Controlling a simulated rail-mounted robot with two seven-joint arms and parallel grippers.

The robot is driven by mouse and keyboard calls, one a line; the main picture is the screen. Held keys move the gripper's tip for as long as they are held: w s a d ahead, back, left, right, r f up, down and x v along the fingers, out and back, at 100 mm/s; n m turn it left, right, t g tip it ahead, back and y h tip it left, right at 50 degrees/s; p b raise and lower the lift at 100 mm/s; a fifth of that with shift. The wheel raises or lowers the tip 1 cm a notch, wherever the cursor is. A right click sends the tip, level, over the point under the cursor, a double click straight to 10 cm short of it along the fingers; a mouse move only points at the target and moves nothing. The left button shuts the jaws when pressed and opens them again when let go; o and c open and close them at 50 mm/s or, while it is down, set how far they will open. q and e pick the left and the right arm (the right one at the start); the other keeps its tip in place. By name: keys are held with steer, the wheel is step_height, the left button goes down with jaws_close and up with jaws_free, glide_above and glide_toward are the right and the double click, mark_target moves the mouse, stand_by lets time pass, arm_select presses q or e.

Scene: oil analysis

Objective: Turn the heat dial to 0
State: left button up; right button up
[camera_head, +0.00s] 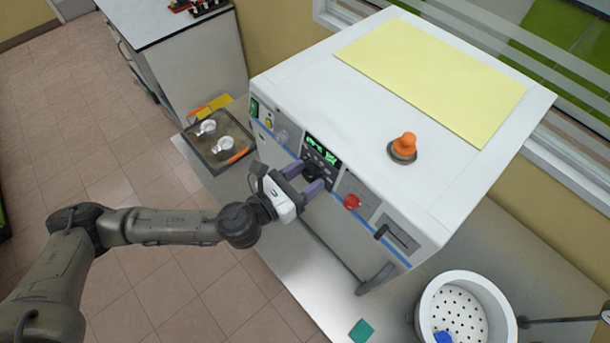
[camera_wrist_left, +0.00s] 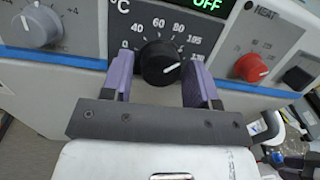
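The black round dial (camera_wrist_left: 159,63) sits on the machine's front panel, below a green display reading OFF. A °C scale starting at 0 on the left surrounds it. Its white pointer line aims to the right, toward the high end. In the head view the dial (camera_head: 313,170) is partly hidden by my gripper. My left gripper (camera_head: 304,179) faces the panel, its purple fingers open on either side of the dial, with narrow gaps; contact is not clear. A red knob (camera_wrist_left: 251,68) to the right is under the label HEAT.
A grey knob (camera_wrist_left: 37,25) is left of the dial and a black switch (camera_wrist_left: 297,78) right of the red knob. In the head view, an orange-topped item (camera_head: 404,145) stands on the machine, a tray (camera_head: 243,137) lies left, and a white perforated bucket (camera_head: 425,300) stands lower right.

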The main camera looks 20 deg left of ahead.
arm_select(q)
steer(key=c, duration=0.7)
